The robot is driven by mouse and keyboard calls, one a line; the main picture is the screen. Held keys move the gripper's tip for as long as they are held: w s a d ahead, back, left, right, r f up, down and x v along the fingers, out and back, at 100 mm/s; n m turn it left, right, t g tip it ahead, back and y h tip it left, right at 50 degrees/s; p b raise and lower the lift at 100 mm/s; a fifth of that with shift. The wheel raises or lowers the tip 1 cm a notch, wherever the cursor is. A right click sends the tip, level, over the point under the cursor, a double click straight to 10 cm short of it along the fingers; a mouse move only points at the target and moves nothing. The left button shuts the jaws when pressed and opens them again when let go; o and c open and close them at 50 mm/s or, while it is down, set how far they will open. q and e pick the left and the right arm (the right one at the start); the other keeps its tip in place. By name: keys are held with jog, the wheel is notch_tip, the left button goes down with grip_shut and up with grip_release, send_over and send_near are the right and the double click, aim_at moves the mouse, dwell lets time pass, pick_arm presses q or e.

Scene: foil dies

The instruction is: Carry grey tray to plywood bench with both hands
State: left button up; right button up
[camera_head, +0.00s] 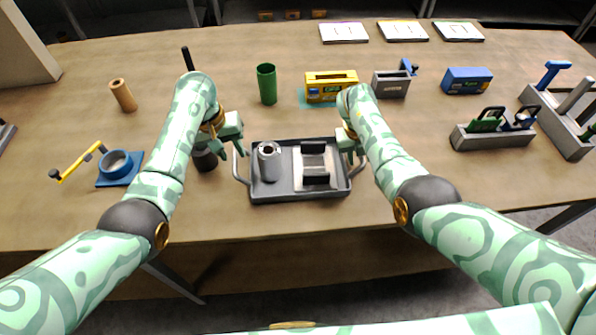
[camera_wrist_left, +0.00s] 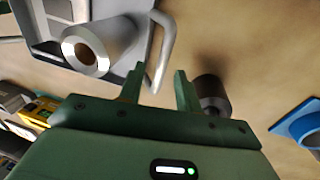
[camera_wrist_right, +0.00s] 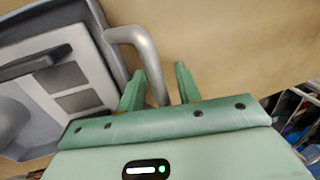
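The grey tray (camera_head: 275,197) lies flat on a brown wood-look bench (camera_head: 330,222), near its front edge. It carries a silver cylinder (camera_head: 269,163) and a pale fixture with dark blocks (camera_head: 315,165). My left gripper (camera_head: 240,150) is at the tray's left handle (camera_head: 238,172); in the left wrist view its fingers (camera_wrist_left: 160,92) are apart, with the handle (camera_wrist_left: 163,45) reaching toward the gap. My right gripper (camera_head: 353,155) is at the right handle; in the right wrist view its fingers (camera_wrist_right: 160,90) are apart with the handle (camera_wrist_right: 148,55) between them. Contact is unclear.
A dark cylinder (camera_head: 205,160) stands close left of the left gripper. A green cup (camera_head: 267,84), a yellow box (camera_head: 328,84) and a grey holder (camera_head: 391,84) stand behind the tray. A blue ring fixture (camera_head: 118,165) is left; grey tool caddies (camera_head: 475,138) are right.

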jog(key=shift+r, duration=0.25)
pick_arm(q)
notch_tip(320, 180, up, 8)
jog(key=a, duration=0.1)
jog(key=shift+s+a+r, duration=0.2)
jog(key=shift+a+r, duration=0.05)
pick_arm(e)
jog(key=v, duration=1.1)
jog(key=shift+r, duration=0.2)
